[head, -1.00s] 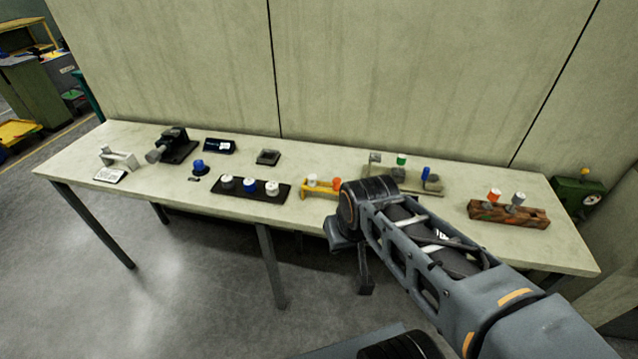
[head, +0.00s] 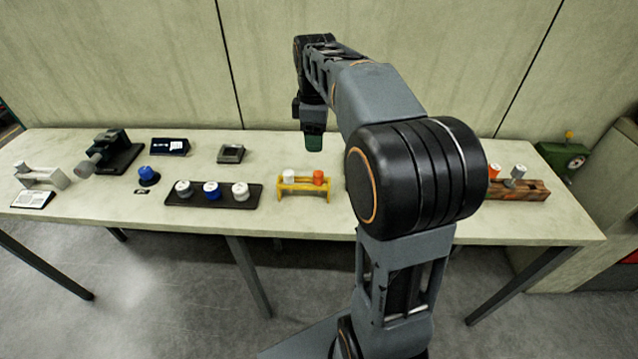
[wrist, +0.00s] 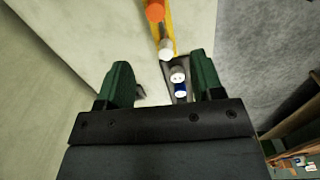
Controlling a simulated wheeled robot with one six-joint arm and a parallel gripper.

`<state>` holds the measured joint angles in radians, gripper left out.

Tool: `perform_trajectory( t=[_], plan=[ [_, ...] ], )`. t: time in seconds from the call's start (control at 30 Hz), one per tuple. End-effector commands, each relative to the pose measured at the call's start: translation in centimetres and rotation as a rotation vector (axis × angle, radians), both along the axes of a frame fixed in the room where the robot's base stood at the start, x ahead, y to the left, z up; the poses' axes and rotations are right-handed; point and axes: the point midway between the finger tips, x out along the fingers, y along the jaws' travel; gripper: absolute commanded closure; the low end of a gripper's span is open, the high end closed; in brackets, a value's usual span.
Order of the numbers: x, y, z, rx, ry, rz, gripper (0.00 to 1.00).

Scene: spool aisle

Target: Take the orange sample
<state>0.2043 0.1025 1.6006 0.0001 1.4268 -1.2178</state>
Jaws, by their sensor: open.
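An orange-capped sample (head: 318,177) stands in the right part of a small yellow rack (head: 297,187), beside a white-capped one (head: 289,176). A second orange-topped piece (head: 494,171) stands in the wooden rack at the right, partly covered by my arm. My gripper (head: 313,143) points down, open and empty, above the table behind the yellow rack. In the wrist view, the orange cap (wrist: 155,10) is at the top edge, beyond the open fingers (wrist: 160,78), with the white cap just below it.
A black tray (head: 173,198) with white and blue caps lies left of the yellow rack. A wooden rack (head: 535,190) stands at the right. A small grey square dish (head: 231,153) and a black device (head: 113,155) are further left. The wall closes off the back.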

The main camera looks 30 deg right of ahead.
Motion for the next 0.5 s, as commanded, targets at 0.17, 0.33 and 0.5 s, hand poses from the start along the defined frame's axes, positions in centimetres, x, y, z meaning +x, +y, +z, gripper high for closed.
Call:
perform_trajectory(
  t=[0.17,0.33,0.5],
  plan=[
    [0.5,-0.7,-2.8,0.003,0.015,0.046,0.39],
    [0.5,-0.7,-5.7,0.003,0.015,0.045,0.39],
    [0.5,-0.7,-7.8,0.003,0.015,0.044,0.39]
  ],
)
